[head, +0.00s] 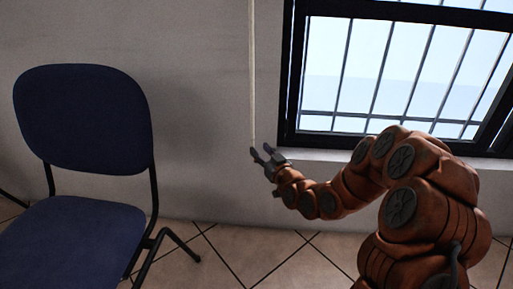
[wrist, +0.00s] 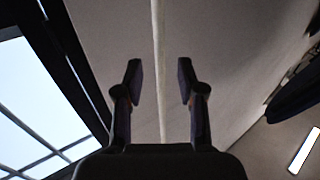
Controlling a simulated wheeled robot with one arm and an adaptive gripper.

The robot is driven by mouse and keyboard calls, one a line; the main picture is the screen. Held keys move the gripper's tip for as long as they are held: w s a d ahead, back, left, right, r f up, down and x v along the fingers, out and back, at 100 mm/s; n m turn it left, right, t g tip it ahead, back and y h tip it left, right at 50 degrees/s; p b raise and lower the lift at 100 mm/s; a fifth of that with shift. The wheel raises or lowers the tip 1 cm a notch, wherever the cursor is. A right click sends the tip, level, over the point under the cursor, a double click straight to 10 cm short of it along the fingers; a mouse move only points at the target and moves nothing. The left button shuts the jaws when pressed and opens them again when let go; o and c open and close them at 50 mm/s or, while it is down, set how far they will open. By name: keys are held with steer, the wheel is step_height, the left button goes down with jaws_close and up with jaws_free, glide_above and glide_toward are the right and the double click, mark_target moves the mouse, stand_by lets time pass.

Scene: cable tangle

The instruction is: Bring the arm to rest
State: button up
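My gripper (head: 262,153) is at the end of my bent orange arm, in front of the wall, left of the window's lower corner. In the wrist view my gripper (wrist: 159,82) is open, with its two dark fingers apart. A pale cord (head: 251,70) hangs straight down from the top of the head view to the fingertips, and I cannot see it below them. In the wrist view the cord (wrist: 156,35) runs through the gap between the fingers, touching neither finger there. I cannot tell whether it lies between them or beyond them.
A blue chair (head: 85,120) with dark legs stands at the left. A barred window (head: 400,75) with a dark frame and pale sill is at the right, close above my arm. Tiled floor (head: 230,250) is clear between the chair and my arm.

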steer(key=shift+s+d+f, duration=0.1)
steer(key=shift+s+d, duration=0.15)
steer(key=shift+s, duration=0.25)
steer(key=s+d+r+m+g+h+p, duration=0.1)
steer(key=s+d+r+g+h+p, duration=0.35)
steer(key=s+r+p, duration=0.85)
steer(key=s+d+r+m+g+h+p, duration=0.1)
steer(key=s+d+r+g+h+p, duration=0.1)
steer(key=s+d+r+g+p, duration=0.85)
steer(key=s+a+r+m+g+p, duration=0.1)
steer(key=s+r+p, duration=0.8)
steer(key=s, duration=0.3)
steer(key=s+a+r+m+g+h+p, duration=0.1)
steer(key=s+r+m+g+p, duration=0.1)
steer(key=s+r+p, duration=0.7)
steer(key=s+r, duration=0.3)
steer(key=s, duration=0.1)
steer(key=shift+s+p, duration=0.2)
steer(key=shift+p, duration=0.1)
steer(key=shift+d, duration=0.1)
